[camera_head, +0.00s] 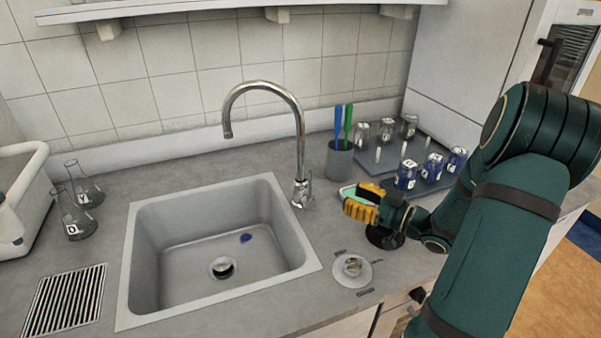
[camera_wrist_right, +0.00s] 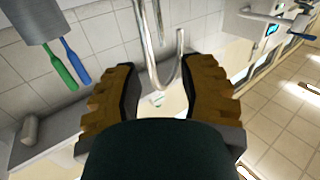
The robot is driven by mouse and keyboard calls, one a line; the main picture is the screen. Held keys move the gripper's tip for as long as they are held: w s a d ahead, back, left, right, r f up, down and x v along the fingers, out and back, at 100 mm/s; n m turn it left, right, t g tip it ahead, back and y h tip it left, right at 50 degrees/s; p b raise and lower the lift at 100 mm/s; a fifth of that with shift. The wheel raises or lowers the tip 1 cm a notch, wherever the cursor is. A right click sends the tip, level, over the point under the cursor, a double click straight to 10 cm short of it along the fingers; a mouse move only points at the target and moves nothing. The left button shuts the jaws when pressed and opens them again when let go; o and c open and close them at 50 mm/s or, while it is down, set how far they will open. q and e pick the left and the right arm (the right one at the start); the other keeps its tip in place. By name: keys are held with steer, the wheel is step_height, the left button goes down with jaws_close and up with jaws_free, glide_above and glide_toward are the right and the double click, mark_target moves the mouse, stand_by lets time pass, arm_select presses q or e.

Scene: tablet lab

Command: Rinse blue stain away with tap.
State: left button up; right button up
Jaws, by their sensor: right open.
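The sink (camera_head: 283,255) is grey and set into the counter. The chrome tap (camera_head: 300,140) arches over its back edge, with a small lever (camera_head: 306,190) at its base. No water stream shows. My right gripper (camera_head: 355,205), with yellow-orange pads, is open and empty, above the counter to the right of the tap base and apart from it. In the right wrist view the open fingers (camera_wrist_right: 160,70) frame the curved tap pipe (camera_wrist_right: 165,75). My left gripper is not in view.
A round dial (camera_head: 352,267) sits on the counter right of the sink. A grey cup (camera_head: 340,160) with blue and green tools and a dark tray (camera_head: 448,178) with labelled glassware stand behind my gripper. Flasks (camera_head: 77,215) stand left. The counter before the tap base is clear.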

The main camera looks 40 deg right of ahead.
steer(key=b, duration=0.1)
glide_above(309, 198)
stand_by(0.3)
steer(key=shift+d, duration=0.1)
jaws_close()
